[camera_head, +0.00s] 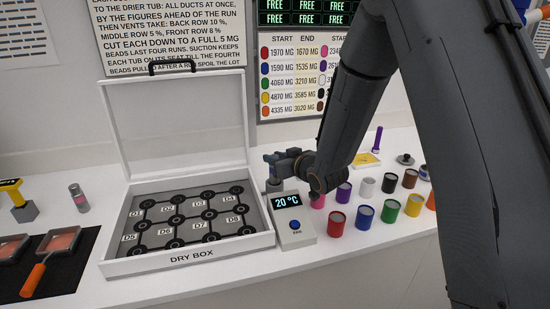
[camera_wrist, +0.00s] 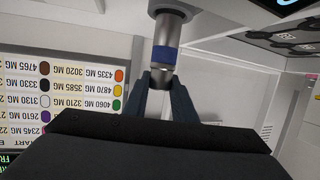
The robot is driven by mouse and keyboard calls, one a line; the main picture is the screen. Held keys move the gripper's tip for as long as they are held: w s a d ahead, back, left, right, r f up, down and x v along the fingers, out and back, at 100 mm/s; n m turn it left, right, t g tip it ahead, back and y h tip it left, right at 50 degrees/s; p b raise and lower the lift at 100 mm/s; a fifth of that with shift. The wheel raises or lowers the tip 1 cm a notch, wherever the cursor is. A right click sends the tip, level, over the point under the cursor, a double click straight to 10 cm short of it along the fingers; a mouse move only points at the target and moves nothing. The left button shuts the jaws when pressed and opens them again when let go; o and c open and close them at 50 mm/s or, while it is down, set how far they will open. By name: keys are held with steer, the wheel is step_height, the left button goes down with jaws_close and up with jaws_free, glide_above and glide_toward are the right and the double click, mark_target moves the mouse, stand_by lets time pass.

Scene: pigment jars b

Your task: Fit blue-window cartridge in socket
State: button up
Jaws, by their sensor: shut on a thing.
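My gripper (camera_head: 271,159) is at the right edge of the dry box, behind the small fan unit. In the wrist view my gripper (camera_wrist: 161,82) is shut on a silver cylindrical cartridge with a blue window (camera_wrist: 165,54). The cartridge's far end meets a wider dark grey ring (camera_wrist: 171,11) at the top of the picture; I cannot tell whether this ring is its own cap or a socket. In the head view the cartridge is mostly hidden by the gripper, the box edge and the fan unit.
The open dry box (camera_head: 188,255) holds a rack with several ringed places. The fan unit (camera_head: 295,232) reads 20 °C. Several coloured jars (camera_head: 363,216) stand to the right. A pink-banded cylinder (camera_head: 79,198) stands at left, near a dark mat (camera_head: 62,278).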

steer(key=shift+f+b, duration=1.1)
steer(key=shift+f, duration=0.5)
steer(key=o, duration=1.2)
steer(key=shift+c, duration=0.2)
steer(key=b+v, duration=0.2)
steer(key=v, duration=0.5)
steer(key=shift+s+d, duration=0.2)
steer(key=shift+s, duration=0.15)
steer(key=shift+r, duration=0.1)
